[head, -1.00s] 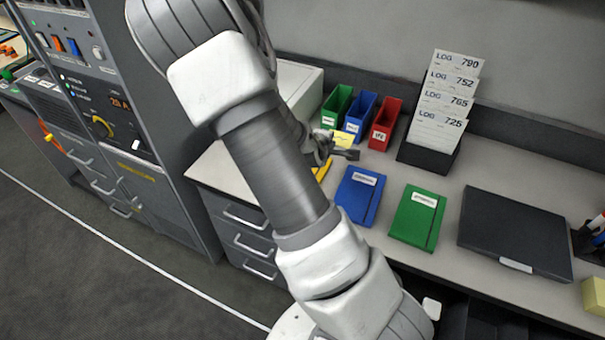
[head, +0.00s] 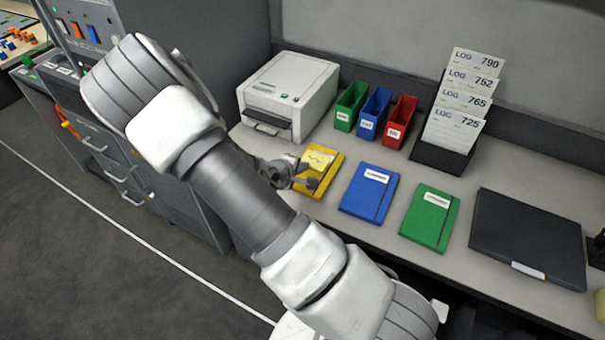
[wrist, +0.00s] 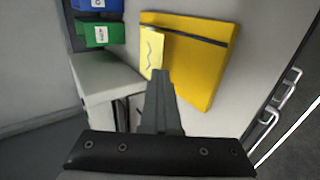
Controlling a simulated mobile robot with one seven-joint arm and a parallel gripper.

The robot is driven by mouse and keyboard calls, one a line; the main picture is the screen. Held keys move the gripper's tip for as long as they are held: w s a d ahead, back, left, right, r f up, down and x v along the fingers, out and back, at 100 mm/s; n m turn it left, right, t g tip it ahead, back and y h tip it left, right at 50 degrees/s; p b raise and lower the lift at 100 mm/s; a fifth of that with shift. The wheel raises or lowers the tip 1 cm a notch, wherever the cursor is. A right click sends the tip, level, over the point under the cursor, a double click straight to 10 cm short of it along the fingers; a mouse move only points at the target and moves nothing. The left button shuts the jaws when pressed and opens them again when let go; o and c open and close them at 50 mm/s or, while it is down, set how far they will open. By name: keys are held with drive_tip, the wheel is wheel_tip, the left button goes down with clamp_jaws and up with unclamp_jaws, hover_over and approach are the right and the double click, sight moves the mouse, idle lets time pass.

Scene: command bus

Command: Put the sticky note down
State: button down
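The sticky note (head: 318,160) is a small pale-yellow square with a dark scribble. It appears over the upper left part of the yellow notebook (head: 325,185). In the wrist view the sticky note (wrist: 152,50) is at the fingertips and overlaps the left edge of the yellow notebook (wrist: 195,65). My gripper (head: 306,182) is above the notebook's left side. In the wrist view my gripper (wrist: 160,75) has its fingers together, with the note's lower edge at their tips. I cannot tell whether the note touches the notebook.
A blue notebook (head: 369,192) and a green notebook (head: 431,217) lie to the right, then a closed dark laptop-like case (head: 528,238). A white printer (head: 288,97), green, blue and red bins (head: 399,124) and a log card rack (head: 440,155) stand behind.

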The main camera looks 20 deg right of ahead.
drive_tip(key=shift+f, duration=1.45)
drive_tip(key=shift+f+b, duration=0.1)
drive_tip(key=shift+b, duration=0.2)
drive_tip(key=shift+f, duration=0.2)
drive_tip(key=c, duration=1.4)
unclamp_jaws()
drive_tip(key=shift+c, duration=0.2)
drive_tip(key=shift+r, duration=0.1)
